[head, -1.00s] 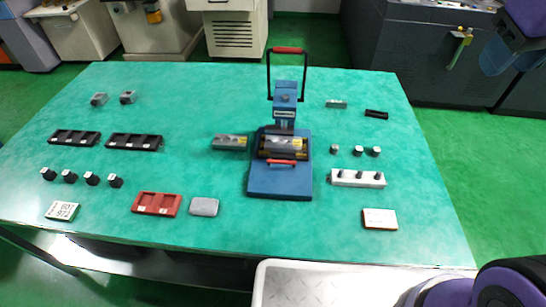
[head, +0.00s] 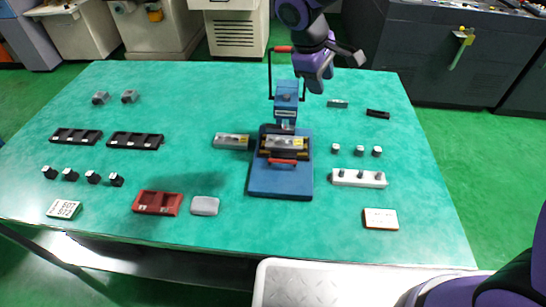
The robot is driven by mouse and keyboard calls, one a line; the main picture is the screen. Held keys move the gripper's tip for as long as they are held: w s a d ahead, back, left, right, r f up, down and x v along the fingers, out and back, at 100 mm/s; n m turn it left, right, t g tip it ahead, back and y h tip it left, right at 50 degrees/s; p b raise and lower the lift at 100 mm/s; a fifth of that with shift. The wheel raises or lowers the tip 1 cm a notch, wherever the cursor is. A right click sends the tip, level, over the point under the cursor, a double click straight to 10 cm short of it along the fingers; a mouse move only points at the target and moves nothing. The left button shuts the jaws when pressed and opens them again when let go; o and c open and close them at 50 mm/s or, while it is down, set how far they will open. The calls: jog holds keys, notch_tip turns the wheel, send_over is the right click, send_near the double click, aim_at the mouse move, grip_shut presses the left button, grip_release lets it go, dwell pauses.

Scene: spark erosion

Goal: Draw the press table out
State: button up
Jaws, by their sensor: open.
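The blue press (head: 285,175) stands near the middle of the green table. Its press table (head: 286,144), a dark slide with a silver block on it and a red front handle (head: 283,161), sits under the press head (head: 286,98). A black lever with a red grip rises at the press's left back. My gripper (head: 357,57) is up at the back, right of the lever and above the table's far edge. Its jaws are open and hold nothing. It is well apart from the slide's red handle.
A grey block (head: 231,141) lies close left of the press. A white holder with pegs (head: 358,178) and several small cylinders (head: 356,150) are to the right. A red tray (head: 157,203) and a grey case (head: 205,206) lie at the front left. The table (head: 330,225) right in front of the press is clear.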

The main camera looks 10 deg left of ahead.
jog(key=a+f+n, duration=0.3)
jog(key=a+f, duration=0.5)
jog(key=f, duration=0.1)
jog(key=n+h, duration=0.1)
jog(key=n, duration=0.1)
send_near(275, 160)
jog(key=x, duration=0.8)
jog(key=shift+w+f, duration=0.1)
jog(key=shift+f, duration=0.15)
grip_shut()
